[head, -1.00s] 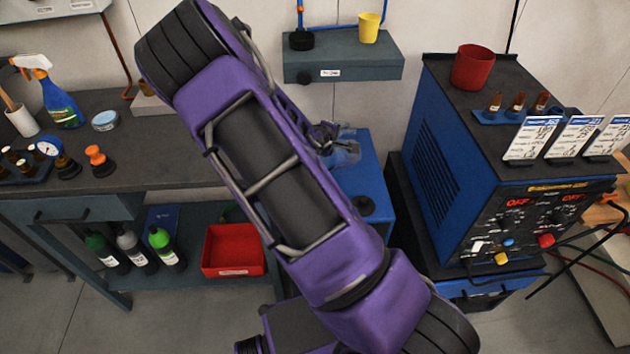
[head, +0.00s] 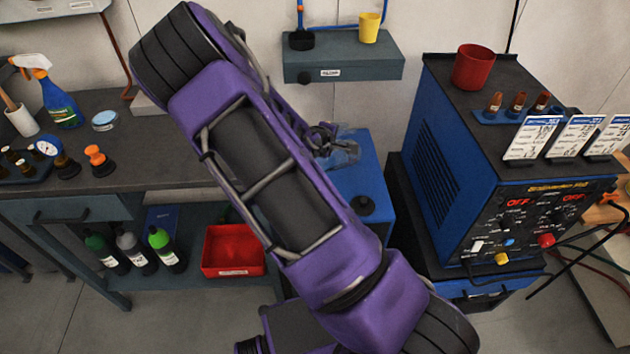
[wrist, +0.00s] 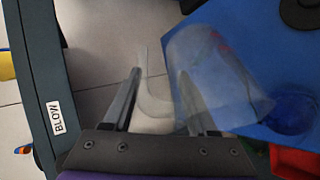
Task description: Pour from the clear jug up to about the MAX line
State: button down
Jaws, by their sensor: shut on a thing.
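The clear jug (head: 345,148) is in the head view, partly behind my arm, above the blue cabinet (head: 372,180). In the wrist view the see-through jug (wrist: 215,75) lies to the right of the fingers and looks tilted. My gripper (wrist: 160,75) is shut on its handle, which curves between the fingers. In the head view my gripper (head: 322,138) is mostly hidden. A dark blue patch (wrist: 290,113) shows at the jug's right end; I cannot tell whether it is liquid or an opening in the cabinet. No MAX line is visible. A black cap (head: 363,205) sits on the cabinet's top.
The blue welding machine (head: 480,150) stands close on the right, with a red cup (head: 473,67) on it. A wall shelf (head: 300,68) with a yellow cup (head: 369,27) is behind. A workbench (head: 150,150) with bottles is left, a red bin (head: 232,250) below.

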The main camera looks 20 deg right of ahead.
aim_at(349, 141)
dwell(0.7)
jog(key=shift+d+r+p, duration=0.25)
jog(key=shift+p, duration=0.05)
jog(key=shift+s+d+f+m+g+y+b, duration=0.15)
jog(key=shift+d+f+m+g+y+b, duration=0.35)
jog(key=shift+d+f+y+b, duration=0.5)
jog(key=shift+f+g+y, duration=0.3)
jog(key=shift+f, duration=0.2)
jog(key=shift+a+r, duration=0.1)
jog(key=shift+r, duration=0.05)
jog(key=shift+d+f+g+y+b, duration=0.3)
jog(key=shift+y+b, duration=0.2)
jog(key=shift+y, duration=0.1)
jog(key=shift+f+y+b, duration=0.25)
jog(key=shift+y+b, duration=0.15)
jog(key=shift+b, duration=0.2)
jog(key=shift+f, duration=0.1)
